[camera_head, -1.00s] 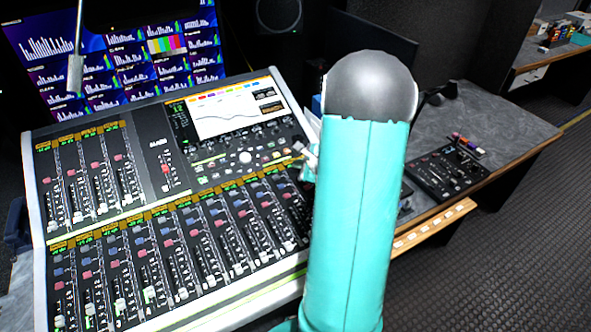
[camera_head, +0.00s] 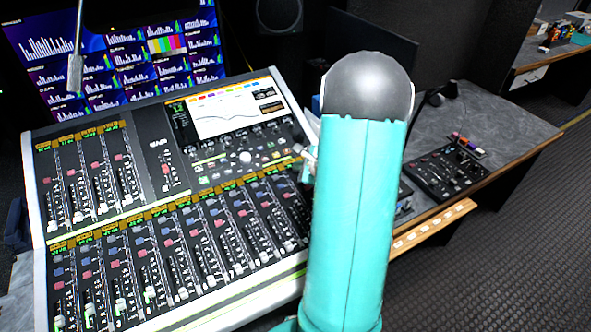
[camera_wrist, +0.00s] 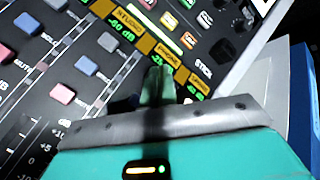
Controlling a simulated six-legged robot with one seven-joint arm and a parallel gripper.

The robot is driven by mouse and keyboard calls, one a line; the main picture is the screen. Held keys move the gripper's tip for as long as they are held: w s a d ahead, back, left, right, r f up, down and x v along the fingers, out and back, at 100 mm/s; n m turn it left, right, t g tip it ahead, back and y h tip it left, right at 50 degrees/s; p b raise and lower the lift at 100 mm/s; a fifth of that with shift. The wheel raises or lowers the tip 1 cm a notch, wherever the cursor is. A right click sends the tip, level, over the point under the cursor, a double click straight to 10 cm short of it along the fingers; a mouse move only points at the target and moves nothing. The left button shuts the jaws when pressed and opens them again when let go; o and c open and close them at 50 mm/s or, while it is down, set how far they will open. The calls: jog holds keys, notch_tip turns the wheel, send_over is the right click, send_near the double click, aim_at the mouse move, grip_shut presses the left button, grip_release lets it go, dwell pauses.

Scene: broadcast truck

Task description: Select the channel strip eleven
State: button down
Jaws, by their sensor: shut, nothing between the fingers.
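The mixing console (camera_head: 160,205) fills the left of the head view, with an upper and a lower bank of channel strips. No strip number is readable, so I cannot tell which one is eleven. My gripper (camera_wrist: 157,85) is shut and empty in the wrist view. Its tips lie over the strips' top ends, by yellow labels reading "STUDIO" and "PHONE" (camera_wrist: 168,54) with dB readouts; I cannot tell whether they touch. In the head view my gripper (camera_head: 308,165) barely shows at the console's right side, mostly hidden behind my teal arm.
Blue monitors (camera_head: 120,55) and a speaker (camera_head: 279,15) stand behind the console. A gooseneck microphone (camera_head: 75,72) hangs over its upper left. A smaller control panel (camera_head: 448,170) sits on the grey desk (camera_head: 500,125) at right. Floor is open at lower right.

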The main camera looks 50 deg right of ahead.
dwell(0.5)
jog(key=shift+s+r, duration=0.1)
jog(key=shift+r, duration=0.6)
jog(key=shift+r, duration=0.1)
jog(key=r, duration=0.4)
jog(key=shift+s+a+r, duration=0.15)
jog(key=shift+s+r, duration=0.2)
jog(key=shift+r, duration=0.05)
dwell(0.6)
